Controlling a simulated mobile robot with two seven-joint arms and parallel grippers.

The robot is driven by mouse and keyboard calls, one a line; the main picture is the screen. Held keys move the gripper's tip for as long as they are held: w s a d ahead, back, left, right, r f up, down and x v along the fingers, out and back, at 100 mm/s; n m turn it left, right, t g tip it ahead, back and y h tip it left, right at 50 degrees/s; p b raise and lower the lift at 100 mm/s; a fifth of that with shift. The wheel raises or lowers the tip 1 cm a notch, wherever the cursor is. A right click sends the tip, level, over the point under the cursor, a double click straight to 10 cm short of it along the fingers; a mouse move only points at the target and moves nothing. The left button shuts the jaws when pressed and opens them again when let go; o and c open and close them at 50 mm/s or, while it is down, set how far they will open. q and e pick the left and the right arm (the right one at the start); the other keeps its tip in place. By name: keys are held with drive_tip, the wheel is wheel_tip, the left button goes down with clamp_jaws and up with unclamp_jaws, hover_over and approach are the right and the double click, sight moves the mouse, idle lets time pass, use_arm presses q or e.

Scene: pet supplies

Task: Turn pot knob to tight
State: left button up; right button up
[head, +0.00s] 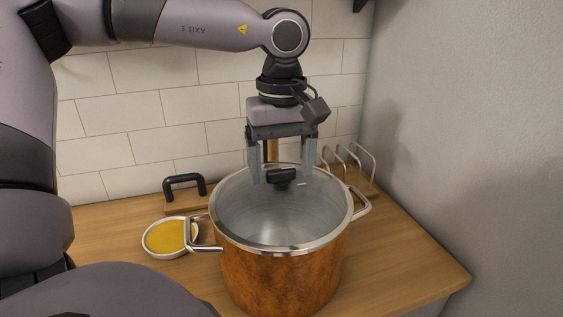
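A large copper-coloured pot (280,282) with steel side handles stands on the wooden counter. A glass lid (258,218) with a steel rim covers it. The black knob (282,177) sits near the middle of the lid. My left gripper (283,168) points straight down over the lid, its two fingers spread apart on either side of the knob. From this view I cannot tell how low the fingertips are beside the knob, but a gap shows between fingers and knob. My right gripper is not in view.
A white bowl of yellow contents (168,238) stands left of the pot. Behind it is a wooden board with a black handle (184,184). A wire rack (350,158) stands behind right. The counter (405,255) is clear right of the pot, beside the grey wall.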

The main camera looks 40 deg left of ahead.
sight(281, 170)
use_arm(q)
drive_tip(key=shift+r, duration=3.6)
